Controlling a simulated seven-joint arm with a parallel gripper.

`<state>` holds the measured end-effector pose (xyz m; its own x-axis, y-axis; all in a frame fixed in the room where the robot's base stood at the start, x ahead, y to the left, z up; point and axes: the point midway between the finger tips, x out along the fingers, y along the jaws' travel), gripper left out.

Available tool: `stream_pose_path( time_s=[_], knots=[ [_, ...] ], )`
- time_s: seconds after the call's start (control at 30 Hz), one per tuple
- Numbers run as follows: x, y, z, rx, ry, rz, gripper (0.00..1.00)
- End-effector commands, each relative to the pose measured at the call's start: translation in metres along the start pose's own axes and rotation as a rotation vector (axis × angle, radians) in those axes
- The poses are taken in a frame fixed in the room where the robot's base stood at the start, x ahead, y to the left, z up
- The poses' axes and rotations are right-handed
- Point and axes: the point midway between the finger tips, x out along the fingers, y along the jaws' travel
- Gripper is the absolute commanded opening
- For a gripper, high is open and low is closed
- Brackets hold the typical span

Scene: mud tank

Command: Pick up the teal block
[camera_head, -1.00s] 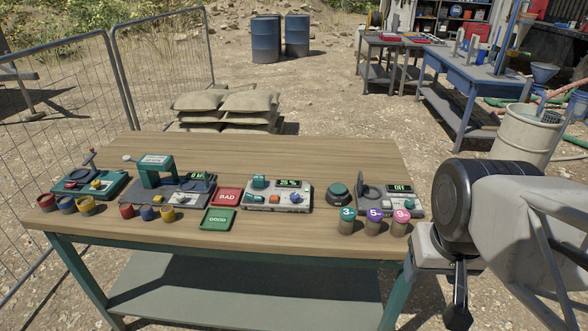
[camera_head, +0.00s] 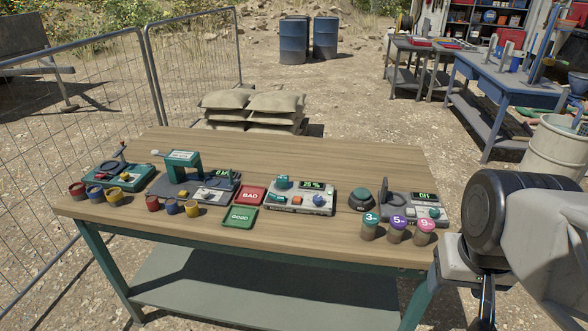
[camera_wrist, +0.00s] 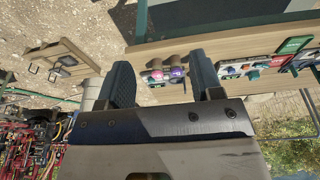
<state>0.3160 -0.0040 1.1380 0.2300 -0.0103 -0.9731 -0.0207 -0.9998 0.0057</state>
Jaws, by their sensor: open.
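A small teal block (camera_head: 283,182) appears to sit on top of the grey device with the lit display, near the middle of the wooden bench; it is small in the picture, and other teal parts lie close by. I cannot pick the block out surely in the wrist view. My gripper (camera_wrist: 162,72) is open and empty in the wrist view, its two dark fingers spread apart. It is well apart from the block, beyond the bench's right side in the head view, where my arm hides most of it.
The bench (camera_head: 330,148) holds a red BAD tray (camera_head: 251,194), a green GOOD tray (camera_head: 240,217), a dark green button (camera_head: 362,199), lidded cups (camera_head: 397,231) and several open paint pots. A teal press (camera_head: 183,163) stands left. The bench's rear strip is clear.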

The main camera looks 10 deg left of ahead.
Motion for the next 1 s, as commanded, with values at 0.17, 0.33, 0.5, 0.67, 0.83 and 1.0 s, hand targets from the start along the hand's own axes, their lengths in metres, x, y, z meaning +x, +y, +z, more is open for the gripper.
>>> stream_pose_path(
  time_s=[0.17,0.33,0.5,0.67,0.83,1.0],
  knots=[
    [0.000,0.000,0.000,0.000,0.000,0.000,0.60],
    [0.000,0.000,0.000,0.000,0.000,0.000,0.60],
    [0.000,0.000,0.000,0.000,0.000,0.000,0.72],
    [0.000,0.000,0.000,0.000,0.000,0.000,0.72],
    [0.000,0.000,-0.002,-0.004,-0.001,0.000,0.72],
    [-0.002,-0.004,-0.015,-0.037,-0.005,-0.003,0.72]
  ],
)
